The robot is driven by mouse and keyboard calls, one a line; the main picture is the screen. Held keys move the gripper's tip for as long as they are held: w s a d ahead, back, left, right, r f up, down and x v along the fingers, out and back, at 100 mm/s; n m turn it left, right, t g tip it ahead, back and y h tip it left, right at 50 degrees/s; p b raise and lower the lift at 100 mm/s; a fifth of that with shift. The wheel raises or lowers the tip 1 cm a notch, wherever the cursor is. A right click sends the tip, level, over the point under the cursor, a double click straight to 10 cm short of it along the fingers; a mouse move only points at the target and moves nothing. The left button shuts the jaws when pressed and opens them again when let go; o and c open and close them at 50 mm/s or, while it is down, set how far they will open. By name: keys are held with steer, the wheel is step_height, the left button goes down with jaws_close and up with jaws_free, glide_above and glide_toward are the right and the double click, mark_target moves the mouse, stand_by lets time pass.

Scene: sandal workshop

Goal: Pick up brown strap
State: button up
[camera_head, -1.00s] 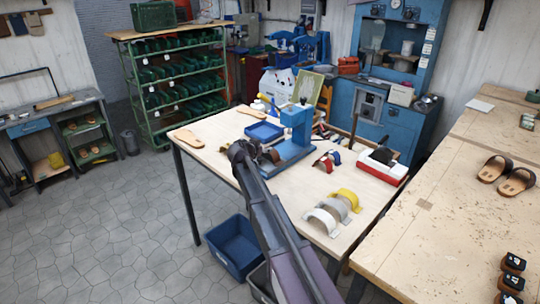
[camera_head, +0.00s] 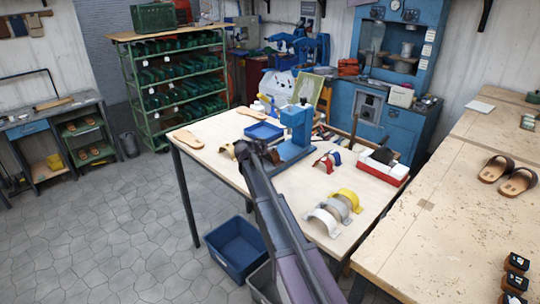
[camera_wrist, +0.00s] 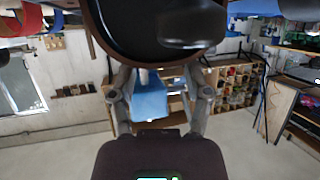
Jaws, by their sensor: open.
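My gripper (camera_wrist: 158,78) is open, with its two fingers apart in the wrist view. A large dark curved shape with a brown rim (camera_wrist: 100,30) fills the top of that view, very close; I cannot tell whether it is the brown strap. In the head view my arm reaches over the table's left half, and its end hides the spot in front of the blue press. A tan strap (camera_head: 228,151) stands just left of my arm's end. The fingertips are hidden in the head view.
The light wooden table (camera_head: 215,170) holds a blue tray (camera_head: 264,131), a blue press (camera_head: 297,125), a red and blue strap pair (camera_head: 328,162), pale and yellow straps (camera_head: 347,198) and a red-white box (camera_head: 383,170). A blue bin (camera_head: 235,247) stands on the floor.

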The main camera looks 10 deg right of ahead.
jaws_close()
steer(key=shift+r, duration=0.2)
step_height(320, 180, up, 10)
steer(key=p, duration=1)
steer(key=shift+f, duration=0.2)
stand_by(0.6)
